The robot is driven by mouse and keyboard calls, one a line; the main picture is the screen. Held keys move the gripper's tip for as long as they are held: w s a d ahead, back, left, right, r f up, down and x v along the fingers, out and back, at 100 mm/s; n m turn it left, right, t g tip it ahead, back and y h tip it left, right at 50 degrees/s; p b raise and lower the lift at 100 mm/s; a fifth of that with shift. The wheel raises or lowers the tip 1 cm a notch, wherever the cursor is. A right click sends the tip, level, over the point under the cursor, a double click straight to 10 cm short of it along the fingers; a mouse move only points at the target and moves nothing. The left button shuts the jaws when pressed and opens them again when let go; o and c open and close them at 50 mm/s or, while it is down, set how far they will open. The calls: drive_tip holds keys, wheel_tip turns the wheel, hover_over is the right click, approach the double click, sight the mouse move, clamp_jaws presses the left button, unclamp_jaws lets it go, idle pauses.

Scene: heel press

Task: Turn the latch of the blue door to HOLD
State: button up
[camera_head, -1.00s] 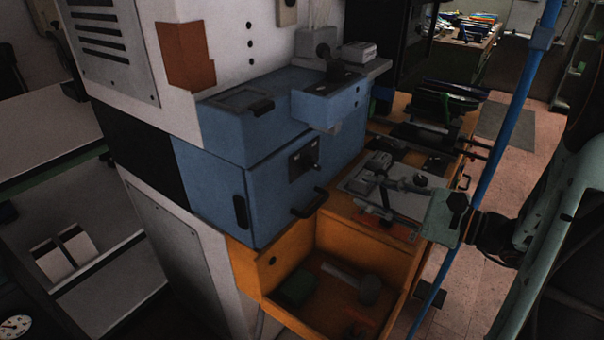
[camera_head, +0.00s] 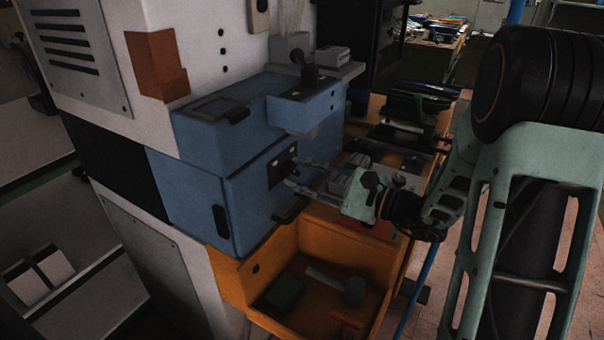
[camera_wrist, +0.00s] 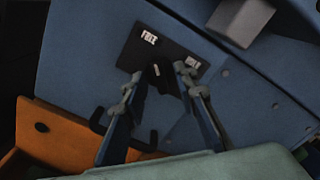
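The blue door (camera_head: 250,205) is shut on the front of the machine. It carries a black latch plate (camera_head: 276,170), which shows in the wrist view (camera_wrist: 142,40) with a "FREE" label at its left and a second label at its right, probably HOLD. A dark latch with a small pale mark (camera_wrist: 157,70) is on the plate between the labels. Which label it points to is hard to tell. My gripper (camera_head: 297,172) is at the plate, its fingers apart on either side of the latch in the wrist view (camera_wrist: 163,78). Contact with the latch cannot be made out.
A black door handle (camera_head: 291,210) sits below the latch. An open orange drawer (camera_head: 262,312) below holds a mallet (camera_head: 353,291) and a green block (camera_head: 283,293). A blue housing (camera_head: 300,112) juts out above the door. An orange bench (camera_head: 352,218) with tools is at the right.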

clamp_jaws()
drive_tip(key=shift+m, duration=0.3)
drive_tip(key=m+p, duration=0.3)
drive_tip(key=shift+r, duration=0.15)
drive_tip(key=m+p, duration=0.3)
drive_tip(key=m, duration=0.1)
drive_tip(key=m+p, duration=0.6)
drive_tip(key=shift+m+p, duration=1.85)
drive_tip(key=shift+m, duration=0.35)
drive_tip(key=shift+f, duration=0.2)
